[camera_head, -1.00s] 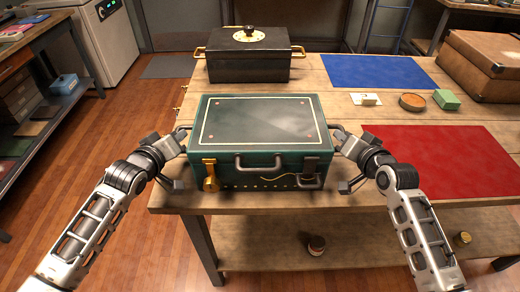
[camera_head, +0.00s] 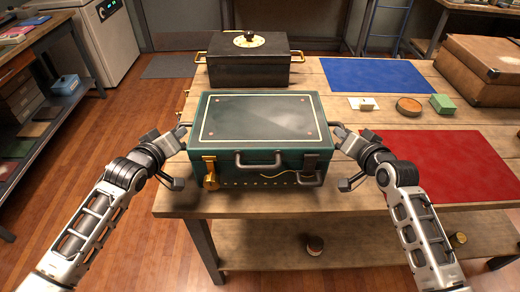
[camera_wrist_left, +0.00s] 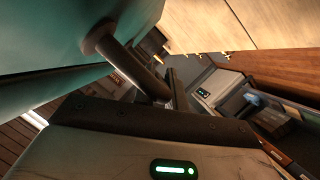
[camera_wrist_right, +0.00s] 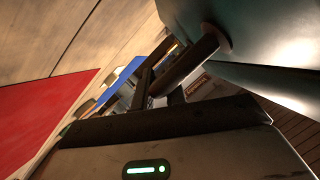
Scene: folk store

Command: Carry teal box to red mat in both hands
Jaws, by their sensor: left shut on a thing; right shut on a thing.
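The teal box (camera_head: 262,123), with a dark lid panel, brass latch and front handle, is level near the front edge of the wooden table. My left gripper (camera_head: 183,131) is shut on the handle at its left end. My right gripper (camera_head: 338,131) is shut on the handle at its right end. The box also fills the upper left of the left wrist view (camera_wrist_left: 45,45) and the upper right of the right wrist view (camera_wrist_right: 275,30). It seems slightly above the tabletop, with shadow beneath. The red mat (camera_head: 455,165) lies flat and bare to its right.
A black box (camera_head: 250,68) with brass handles stands behind the teal box. A blue mat (camera_head: 375,72) lies further back. A small white item (camera_head: 363,104), a round brown dish (camera_head: 409,105), a green block (camera_head: 443,103) and a brown case (camera_head: 490,70) lie beyond the red mat.

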